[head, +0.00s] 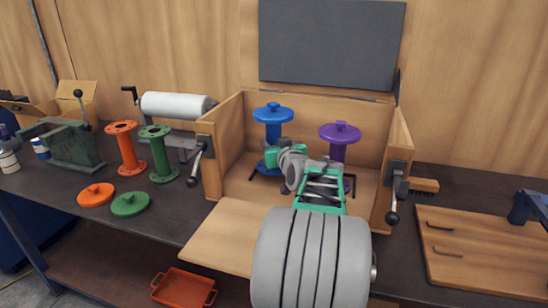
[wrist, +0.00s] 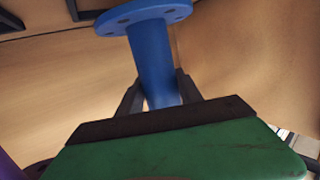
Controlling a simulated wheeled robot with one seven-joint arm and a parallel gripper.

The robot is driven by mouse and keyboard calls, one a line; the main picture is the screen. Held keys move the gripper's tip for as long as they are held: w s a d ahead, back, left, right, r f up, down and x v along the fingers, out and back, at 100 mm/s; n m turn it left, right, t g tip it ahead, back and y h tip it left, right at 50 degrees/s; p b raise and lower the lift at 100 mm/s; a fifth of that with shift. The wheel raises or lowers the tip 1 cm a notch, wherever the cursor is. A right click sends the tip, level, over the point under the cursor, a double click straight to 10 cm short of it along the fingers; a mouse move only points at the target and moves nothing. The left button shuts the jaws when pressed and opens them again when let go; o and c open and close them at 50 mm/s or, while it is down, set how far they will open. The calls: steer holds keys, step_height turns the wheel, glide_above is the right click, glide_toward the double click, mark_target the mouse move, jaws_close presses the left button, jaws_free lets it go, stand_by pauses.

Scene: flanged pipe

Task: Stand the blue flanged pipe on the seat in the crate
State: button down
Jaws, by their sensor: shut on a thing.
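The blue flanged pipe (head: 273,132) is upright, or nearly so, inside the wooden crate (head: 226,150), at its left rear. A blue disc with a knob tops it, and part of its lower flange shows behind my gripper. My gripper (head: 272,155) reaches in from the front and is shut on the pipe's shaft. In the wrist view the blue shaft (wrist: 152,60) stands between my two fingers (wrist: 158,95), with a holed flange at the top of the picture. I cannot tell whether the pipe's base touches the crate floor. The seat under it is hidden.
A purple pipe (head: 338,150) with a knobbed disc stands right of my arm in the crate. The crate's front flap (head: 225,235) is folded down. Orange (head: 126,150) and green (head: 158,155) pipes stand outside to the left. A wooden board (head: 480,262) lies right.

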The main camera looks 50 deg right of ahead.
steer(key=shift+f, duration=1.4)
steer(key=shift+f, duration=0.2)
steer(key=c, duration=0.8)
jaws_free()
steer(key=shift+f, duration=0.1)
steer(key=shift+s+r, duration=0.2)
steer(key=v, duration=1.1)
steer(key=shift+s+a+b, duration=0.25)
steer(key=shift+b, duration=0.2)
